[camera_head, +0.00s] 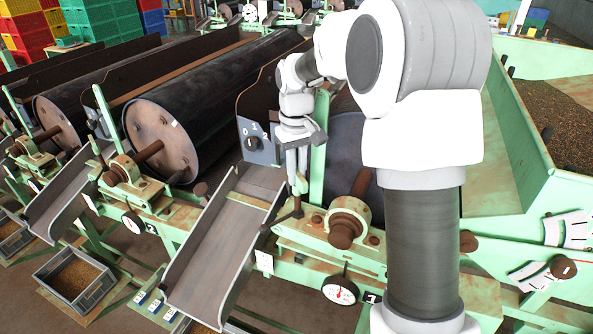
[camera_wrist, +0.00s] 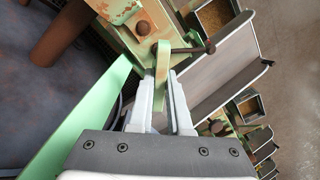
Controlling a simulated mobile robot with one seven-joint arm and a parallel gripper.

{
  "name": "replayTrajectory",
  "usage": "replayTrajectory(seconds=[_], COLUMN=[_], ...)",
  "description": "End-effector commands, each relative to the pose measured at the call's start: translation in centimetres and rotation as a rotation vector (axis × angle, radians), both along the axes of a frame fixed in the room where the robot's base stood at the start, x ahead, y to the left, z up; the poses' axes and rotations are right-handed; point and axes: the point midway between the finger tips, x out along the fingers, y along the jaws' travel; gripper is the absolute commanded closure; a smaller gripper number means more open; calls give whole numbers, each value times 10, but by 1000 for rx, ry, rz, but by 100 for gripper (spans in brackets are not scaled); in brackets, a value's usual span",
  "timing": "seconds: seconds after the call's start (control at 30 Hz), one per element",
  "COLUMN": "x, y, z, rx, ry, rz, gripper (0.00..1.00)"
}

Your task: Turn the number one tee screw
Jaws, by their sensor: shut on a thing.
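The number one tee screw (camera_head: 297,208) stands on the green bearing frame at the near end of the right drum, just left of the rusty shaft end. A plate marked 1 (camera_head: 371,298) is on the frame below. My gripper (camera_head: 297,182) reaches down on it from above. In the wrist view, my gripper (camera_wrist: 163,82) has its two pale fingers on either side of the screw's flat green upright (camera_wrist: 163,62), shut on it. A dark bar with a round knob (camera_wrist: 210,46) sticks out to the right beyond the fingertips. The screw's lower end is hidden.
A metal chute (camera_head: 225,240) slopes down just left of the screw. A dial gauge (camera_head: 340,290) hangs below the bearing. A switch plate (camera_head: 256,142) and a green post (camera_head: 319,145) stand close behind my gripper. More drums (camera_head: 160,140) lie to the left.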

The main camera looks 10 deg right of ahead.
Motion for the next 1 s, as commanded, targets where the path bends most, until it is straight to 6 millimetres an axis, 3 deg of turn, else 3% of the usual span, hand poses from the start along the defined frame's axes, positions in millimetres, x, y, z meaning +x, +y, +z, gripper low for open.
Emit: replayTrajectory(seconds=[0.4, 1.0], x=[-2, -3], y=[-4, -6], z=[-1, -2], rx=[-4, -5], ry=[11, 15], rz=[227, 273], gripper=[100, 100])
